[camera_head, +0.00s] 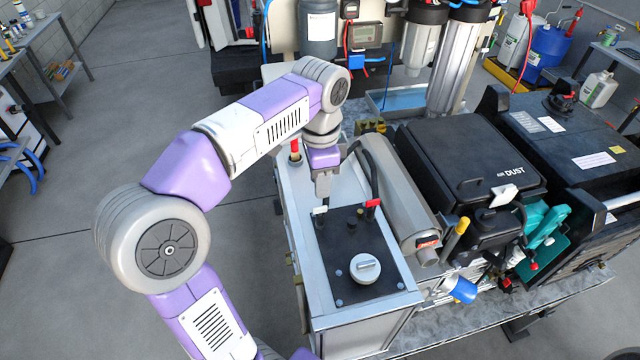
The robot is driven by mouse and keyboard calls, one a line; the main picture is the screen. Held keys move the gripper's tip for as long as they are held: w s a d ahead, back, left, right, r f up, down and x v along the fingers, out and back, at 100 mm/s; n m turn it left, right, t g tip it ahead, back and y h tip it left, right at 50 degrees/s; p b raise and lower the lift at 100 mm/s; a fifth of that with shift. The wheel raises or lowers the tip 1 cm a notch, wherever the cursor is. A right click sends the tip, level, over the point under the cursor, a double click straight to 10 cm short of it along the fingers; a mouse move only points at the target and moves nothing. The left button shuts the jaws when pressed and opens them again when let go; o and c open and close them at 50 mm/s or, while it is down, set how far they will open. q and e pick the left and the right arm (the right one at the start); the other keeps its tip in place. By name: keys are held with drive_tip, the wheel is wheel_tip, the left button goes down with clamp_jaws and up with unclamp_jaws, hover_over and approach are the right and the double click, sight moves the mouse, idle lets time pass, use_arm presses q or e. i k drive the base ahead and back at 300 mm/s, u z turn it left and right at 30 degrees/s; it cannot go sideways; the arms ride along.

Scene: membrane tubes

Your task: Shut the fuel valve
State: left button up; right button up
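A grey metal tank (402,310) stands at the bench's front left, with a black top plate (345,240) and a round light cap (365,268). At the plate's back edge are a small fitting with a red handle (373,203), where a black hose meets it, and a small white-tipped fitting (319,210). I cannot tell for sure which is the fuel valve. My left gripper (323,192) points down just above the white-tipped fitting; whether they touch is unclear. Its fingers are small and partly merged, so their opening cannot be read. My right gripper is out of view.
A grey cylinder (398,190) lies right of the tank, beside a black box marked DUST (465,160). A red-topped post (295,150) stands at the tank's back left corner. Tall filter housings (462,60) stand behind. The floor left of the tank is open.

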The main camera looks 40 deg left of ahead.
sight(506, 281)
drive_tip(key=k, duration=1)
